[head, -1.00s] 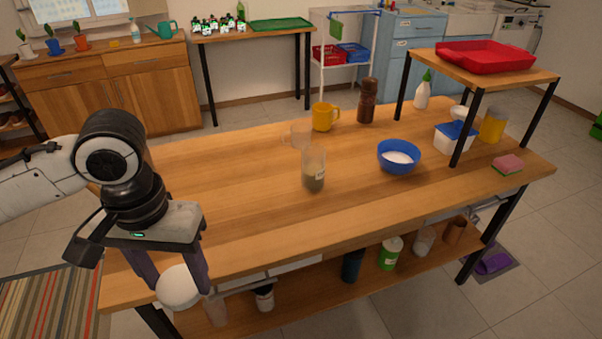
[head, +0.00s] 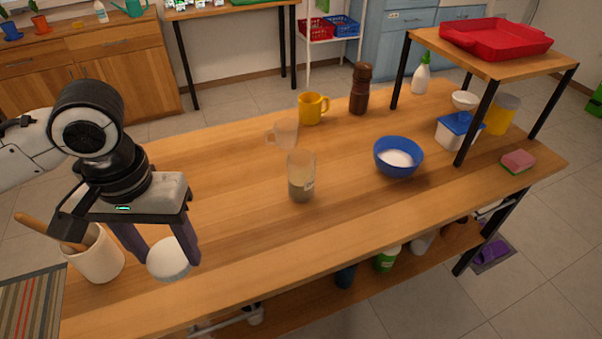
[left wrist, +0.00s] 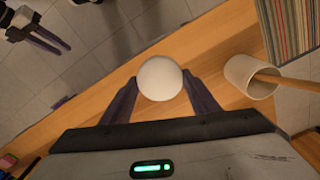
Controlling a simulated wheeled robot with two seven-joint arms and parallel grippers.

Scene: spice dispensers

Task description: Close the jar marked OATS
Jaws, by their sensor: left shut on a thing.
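A clear jar (head: 301,178) with a small label, too small to read, stands upright on the wooden table (head: 240,225). Its top looks open, and brownish contents fill its lower part. My left gripper (head: 166,245) is shut on a round white lid (head: 168,260), held above the table's front left part, left of the jar and apart from it. In the left wrist view the lid (left wrist: 159,79) sits between the fingertips. My right gripper (left wrist: 52,42) shows at the upper left of that view, its fingers apart and empty.
A beige crock (head: 97,258) with a wooden handle stands beside the left gripper. A clear cup (head: 286,134), yellow mug (head: 312,108), brown grinder (head: 360,90) and blue bowl (head: 398,157) surround the jar. The table between lid and jar is clear.

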